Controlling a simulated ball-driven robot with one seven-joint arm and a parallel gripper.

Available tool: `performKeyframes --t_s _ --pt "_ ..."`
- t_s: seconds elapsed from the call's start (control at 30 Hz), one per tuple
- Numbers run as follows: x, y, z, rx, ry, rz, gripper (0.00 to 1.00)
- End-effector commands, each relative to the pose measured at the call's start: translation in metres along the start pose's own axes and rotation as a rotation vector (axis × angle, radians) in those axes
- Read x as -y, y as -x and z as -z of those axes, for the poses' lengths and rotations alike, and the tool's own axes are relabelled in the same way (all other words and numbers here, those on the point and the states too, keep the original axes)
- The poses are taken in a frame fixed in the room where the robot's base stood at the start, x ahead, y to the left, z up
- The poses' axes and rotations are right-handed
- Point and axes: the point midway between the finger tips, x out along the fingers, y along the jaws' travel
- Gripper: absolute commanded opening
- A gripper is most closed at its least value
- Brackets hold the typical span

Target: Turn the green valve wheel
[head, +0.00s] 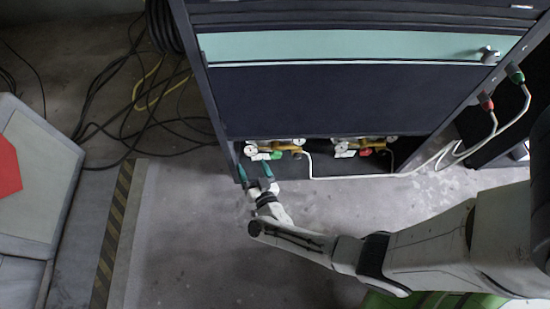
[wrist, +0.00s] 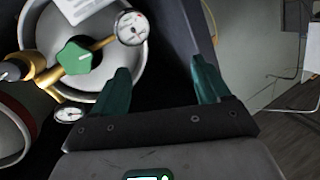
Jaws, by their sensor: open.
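The green valve wheel (wrist: 74,57) is a small lobed knob on a brass fitting, over a round grey cylinder top in the wrist view. In the head view it is a small green spot (head: 276,154) at the left of the cabinet's low opening. My gripper (head: 255,171) is open and empty at the lower left corner of the cabinet. In the wrist view its two teal fingers (wrist: 163,82) stand apart, with the wheel to the left of the left finger and not between them. The wheel and fingers appear apart.
Pressure gauges (wrist: 132,27) sit on the fitting close to the left finger. A second fitting with a red wheel (head: 365,152) is further right in the cabinet (head: 330,95). The cabinet's side edge is close to my gripper. Cables (head: 150,95) lie on the floor at left.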

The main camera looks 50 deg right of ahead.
Motion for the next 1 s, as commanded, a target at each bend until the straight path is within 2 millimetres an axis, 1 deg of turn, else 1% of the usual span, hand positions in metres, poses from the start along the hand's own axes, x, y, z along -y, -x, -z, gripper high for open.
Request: performKeyframes --t_s 0.03,0.1,0.2,0.33,0.43,0.57,0.8,1.0 --pt "-0.021 0.003 -0.022 -0.033 0.016 -0.069 0.76" --pt "-0.043 0.01 -0.03 -0.076 0.04 -0.159 0.76" --pt "-0.066 0.019 -0.037 -0.119 0.072 -0.254 0.76" --pt "-0.081 0.026 -0.039 -0.15 0.094 -0.319 0.76" --pt "-0.086 0.023 -0.038 -0.157 0.099 -0.334 0.76" --pt "-0.092 0.007 -0.035 -0.158 0.098 -0.336 0.76" --pt "-0.105 -0.035 -0.029 -0.158 0.097 -0.334 0.76" --pt "-0.113 -0.061 -0.023 -0.157 0.096 -0.332 0.76"
